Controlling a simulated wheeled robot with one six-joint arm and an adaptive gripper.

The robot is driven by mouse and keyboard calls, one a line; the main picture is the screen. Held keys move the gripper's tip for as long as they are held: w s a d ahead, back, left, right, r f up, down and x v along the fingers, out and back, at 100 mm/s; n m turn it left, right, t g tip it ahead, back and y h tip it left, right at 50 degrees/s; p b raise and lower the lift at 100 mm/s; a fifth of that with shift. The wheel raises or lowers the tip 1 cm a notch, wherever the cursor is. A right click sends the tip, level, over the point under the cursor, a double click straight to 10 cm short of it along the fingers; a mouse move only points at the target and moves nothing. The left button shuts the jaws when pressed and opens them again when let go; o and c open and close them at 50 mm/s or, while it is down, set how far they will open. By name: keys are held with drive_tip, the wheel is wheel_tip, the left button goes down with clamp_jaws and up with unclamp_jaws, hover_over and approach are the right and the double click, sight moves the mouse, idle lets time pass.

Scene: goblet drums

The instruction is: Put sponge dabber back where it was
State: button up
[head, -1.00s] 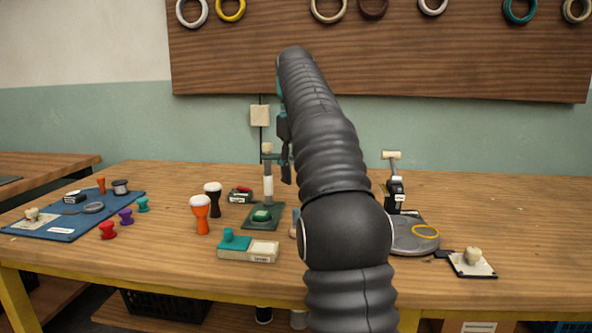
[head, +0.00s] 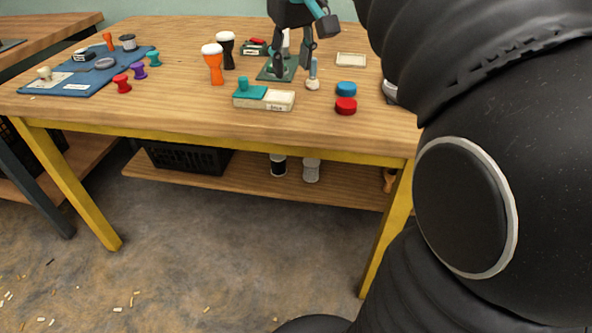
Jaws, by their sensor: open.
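A small dabber with a blue-grey handle and a pale round foot (head: 313,83) stands upright on the table; I take it to be the sponge dabber. My gripper (head: 293,60) is open, its fingers pointing down over the green base plate (head: 264,76) of a stand. The dabber is just right of and nearer than the right finger, apart from the fingers as far as I can tell. The gripper looks empty. The fingers and wrist partly hide the stand.
A teal-and-white box (head: 278,102), blue lid (head: 346,89) and red lid (head: 346,106) lie nearby. Two goblet drums, orange (head: 214,65) and black (head: 226,50), stand left. A pale tray (head: 351,60) lies behind right. A blue mat (head: 75,86) lies far left. My arm covers the right side.

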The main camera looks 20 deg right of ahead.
drive_tip(key=s+a+f+t, duration=0.1)
drive_tip(key=s+a+f, duration=0.2)
drive_tip(key=s+f, duration=0.5)
drive_tip(key=s+a+f+m+t, duration=0.1)
drive_tip(key=s+a+f, duration=0.2)
drive_tip(key=s+f, duration=0.6)
drive_tip(key=shift+a+f+t+y, duration=0.3)
drive_tip(key=shift+f+t, duration=0.1)
drive_tip(key=shift+f, duration=0.5)
